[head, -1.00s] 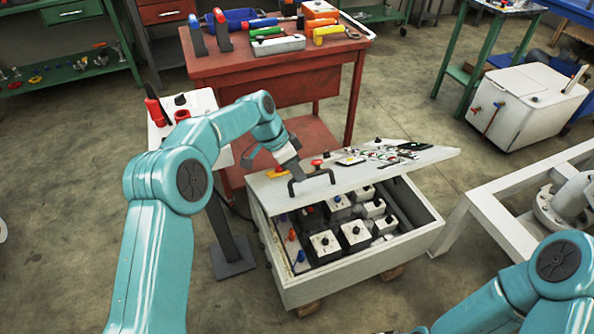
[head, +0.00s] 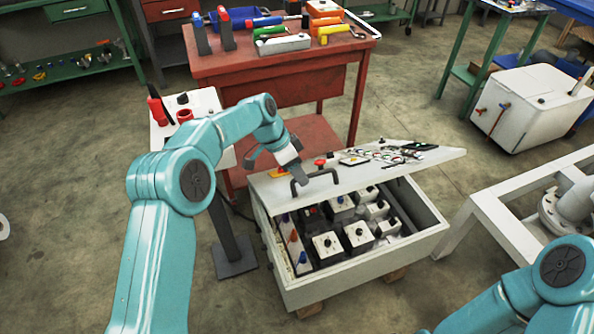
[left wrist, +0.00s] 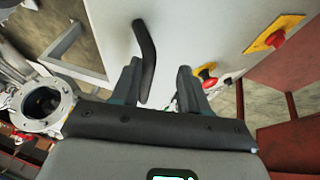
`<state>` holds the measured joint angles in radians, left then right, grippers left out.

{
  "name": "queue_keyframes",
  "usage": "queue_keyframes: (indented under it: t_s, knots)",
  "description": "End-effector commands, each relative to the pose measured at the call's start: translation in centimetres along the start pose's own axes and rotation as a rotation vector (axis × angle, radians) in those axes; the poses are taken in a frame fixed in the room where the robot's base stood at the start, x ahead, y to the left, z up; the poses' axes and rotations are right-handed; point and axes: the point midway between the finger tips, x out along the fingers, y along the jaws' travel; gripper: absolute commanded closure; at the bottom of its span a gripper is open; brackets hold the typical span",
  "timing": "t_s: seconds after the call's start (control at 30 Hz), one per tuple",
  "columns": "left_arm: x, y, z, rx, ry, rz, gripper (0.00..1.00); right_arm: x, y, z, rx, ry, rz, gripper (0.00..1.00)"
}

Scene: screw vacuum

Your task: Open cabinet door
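The cabinet is a low white box whose white lid-like door (head: 345,178) is tilted partly open over switch boxes. A black bar handle (head: 314,184) sits on the door's left part. My left gripper (head: 297,176) is at this handle. In the left wrist view its two fingers (left wrist: 160,85) are apart. The handle (left wrist: 144,50) reaches down between them, close to the left finger, with a gap to the right one. Whether it touches is hard to tell. The right arm shows at the lower right, but its gripper is out of view.
A red workbench (head: 262,68) with tools stands behind the cabinet. A stand with a white box (head: 190,105) is left of it. A white frame (head: 500,215) stands close on the right. A red button (left wrist: 296,37) on a yellow plate is on the door.

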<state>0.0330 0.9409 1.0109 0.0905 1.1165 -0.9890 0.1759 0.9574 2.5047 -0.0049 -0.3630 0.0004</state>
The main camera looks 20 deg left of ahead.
Motion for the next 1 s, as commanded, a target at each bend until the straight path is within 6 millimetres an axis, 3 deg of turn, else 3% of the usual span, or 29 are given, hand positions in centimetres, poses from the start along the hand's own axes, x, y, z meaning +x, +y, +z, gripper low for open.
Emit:
queue_keyframes:
  t_s: [0.33,0.47,0.8,1.0]
  knots:
    - [-0.3,-0.1,-0.1,0.0,0.004,-0.005,0.6,-0.1,0.0,0.0,0.0,0.0,0.0,0.57]
    - [-1.9,-0.1,-0.2,0.0,0.005,-0.007,0.6,-0.3,-0.1,0.0,0.0,0.0,0.0,0.57]
    - [-10.7,0.0,-0.2,0.0,0.005,-0.006,0.6,-1.9,-0.7,0.0,0.0,0.0,0.0,0.57]
    - [-14.7,0.0,-0.1,-0.001,0.003,-0.004,0.6,-2.9,-1.0,0.1,0.0,0.0,0.0,0.57]
